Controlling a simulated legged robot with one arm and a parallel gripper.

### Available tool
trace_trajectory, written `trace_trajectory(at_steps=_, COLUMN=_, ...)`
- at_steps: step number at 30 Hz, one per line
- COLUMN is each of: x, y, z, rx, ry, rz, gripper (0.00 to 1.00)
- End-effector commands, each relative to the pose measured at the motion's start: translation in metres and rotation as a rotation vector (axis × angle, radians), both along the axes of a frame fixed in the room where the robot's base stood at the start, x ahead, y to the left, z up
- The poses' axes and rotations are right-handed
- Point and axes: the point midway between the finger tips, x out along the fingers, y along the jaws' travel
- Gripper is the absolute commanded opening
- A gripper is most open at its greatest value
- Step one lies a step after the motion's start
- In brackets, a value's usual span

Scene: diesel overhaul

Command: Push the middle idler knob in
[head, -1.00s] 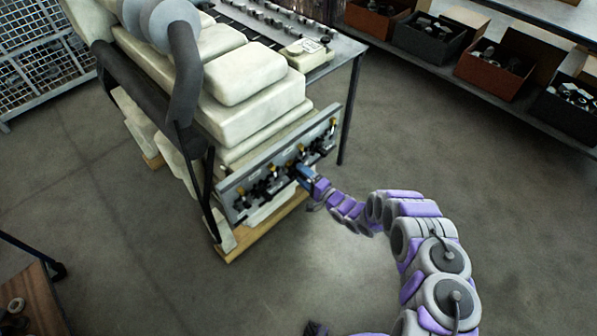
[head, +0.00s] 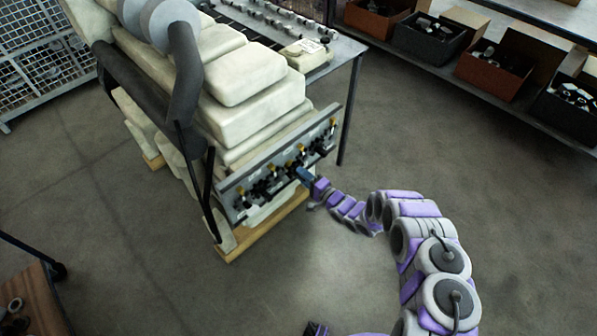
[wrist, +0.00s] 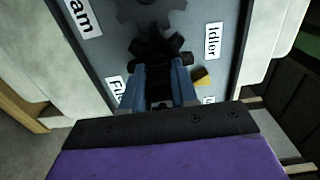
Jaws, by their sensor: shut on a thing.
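The engine's front panel (head: 240,187) is a long grey plate with several black knobs and yellow pieces along it. In the head view my gripper (head: 304,176) is at the panel's middle-right part. In the wrist view the two blue fingers of my gripper (wrist: 161,82) are shut on a black lobed knob (wrist: 157,46) on the panel. An "Idler" label (wrist: 213,40) is to the right of this knob. The knob's lower part is hidden between the fingers. I cannot tell how far the knob stands out from the panel.
A yellow piece (wrist: 202,77) is close to the right finger. A dark gear shape (wrist: 148,10) is above the knob. The pale engine block (head: 245,75) rises behind the panel. A shelf with parts bins (head: 430,38) stands at the back right. The floor around my arm is clear.

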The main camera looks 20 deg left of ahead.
Motion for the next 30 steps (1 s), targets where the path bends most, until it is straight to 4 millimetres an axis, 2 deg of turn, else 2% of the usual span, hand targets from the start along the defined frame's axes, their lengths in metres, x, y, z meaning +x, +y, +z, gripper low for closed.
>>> trace_trajectory(at_steps=21, x=0.007, y=0.021, z=-0.006, rx=-0.008, ry=0.01, rz=0.0, gripper=0.0)
trace_trajectory(at_steps=22, x=0.007, y=0.022, z=-0.006, rx=-0.008, ry=0.011, rz=0.0, gripper=0.29)
trace_trajectory(at_steps=30, x=0.007, y=0.021, z=-0.003, rx=-0.005, ry=0.005, rz=0.0, gripper=0.55)
